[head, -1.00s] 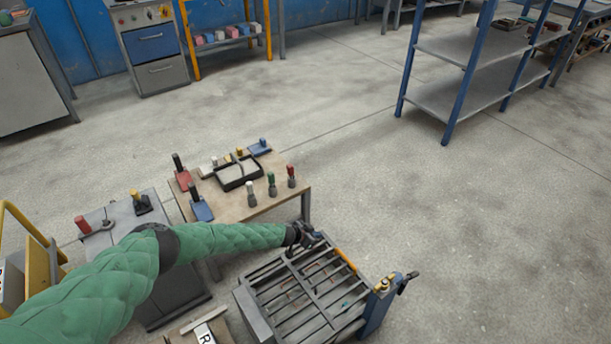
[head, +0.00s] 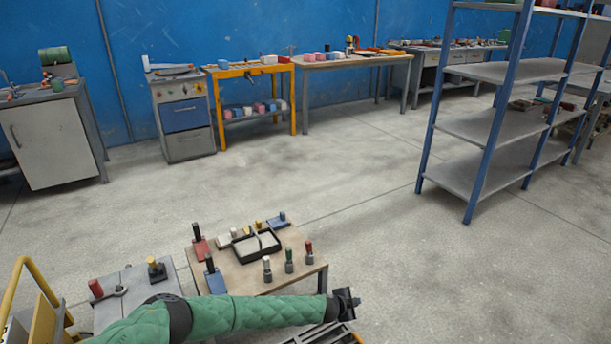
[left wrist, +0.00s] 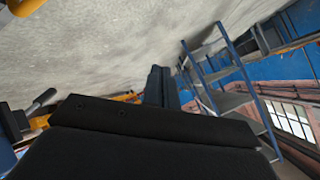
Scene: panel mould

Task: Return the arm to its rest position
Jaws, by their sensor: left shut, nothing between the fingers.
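My left arm in a green quilted sleeve reaches in from the lower left of the head view. Its dark gripper (head: 349,300) is shut and empty, just past the front right corner of the wooden table. In the left wrist view the closed dark fingers (left wrist: 160,86) point away over the floor, with nothing held. The slatted grey mould (head: 322,335) shows only as a strip at the bottom edge, below the gripper; the rest is cut off. My right gripper is not in view.
The wooden table (head: 240,279) holds a black divided tray (head: 257,245) and several coloured-handled tools. A grey stand (head: 135,283) is left of it. Blue-post shelving (head: 487,130) stands at right. Workbenches line the blue back wall. The floor between is clear.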

